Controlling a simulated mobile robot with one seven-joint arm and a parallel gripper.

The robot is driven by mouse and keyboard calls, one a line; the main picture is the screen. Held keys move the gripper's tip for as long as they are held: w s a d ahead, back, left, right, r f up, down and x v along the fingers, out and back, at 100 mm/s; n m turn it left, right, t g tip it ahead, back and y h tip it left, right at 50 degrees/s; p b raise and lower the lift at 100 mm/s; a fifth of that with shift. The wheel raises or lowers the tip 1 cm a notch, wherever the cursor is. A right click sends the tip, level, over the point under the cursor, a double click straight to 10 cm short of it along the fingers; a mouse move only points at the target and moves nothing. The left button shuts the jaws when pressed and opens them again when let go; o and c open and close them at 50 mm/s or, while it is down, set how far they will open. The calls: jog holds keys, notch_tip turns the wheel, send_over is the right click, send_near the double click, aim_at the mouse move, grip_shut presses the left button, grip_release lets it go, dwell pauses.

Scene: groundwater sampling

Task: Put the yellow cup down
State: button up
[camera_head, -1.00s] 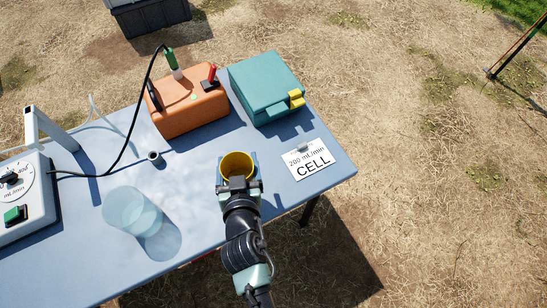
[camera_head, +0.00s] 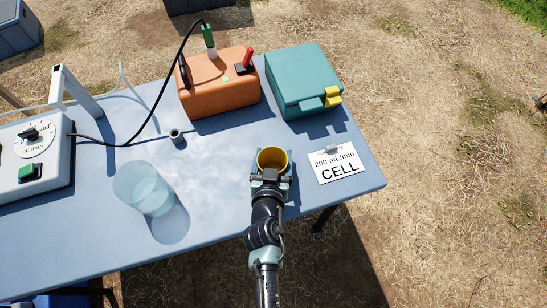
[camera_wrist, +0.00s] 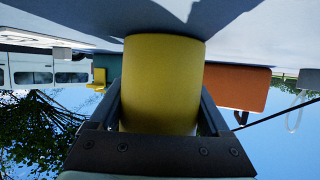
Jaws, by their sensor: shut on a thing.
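The yellow cup (camera_head: 272,154) is between the fingers of my gripper (camera_head: 271,172) near the front right of the blue table (camera_head: 222,180). My gripper is shut on the cup's sides. In the head view I look into its open top. In the wrist view, where the scene appears upside down, the cup (camera_wrist: 162,80) fills the middle between the two dark fingers. Its end meets or nearly meets the table surface there; I cannot tell whether it touches.
A clear beaker (camera_head: 143,188) stands left of my gripper. An orange case (camera_head: 218,90) and a teal box (camera_head: 298,78) stand behind. A "CELL" card (camera_head: 336,162) lies to the right. A white pump unit (camera_head: 32,170) is at the left. Clear table lies between beaker and cup.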

jog(key=shift+f, duration=0.15)
jog(key=o, duration=1.4)
jog(key=shift+r, duration=0.35)
jog(key=v, duration=1.1)
jog(key=shift+f, duration=0.25)
jog(key=shift+s+r, duration=0.3)
jog(key=shift+s, duration=0.15)
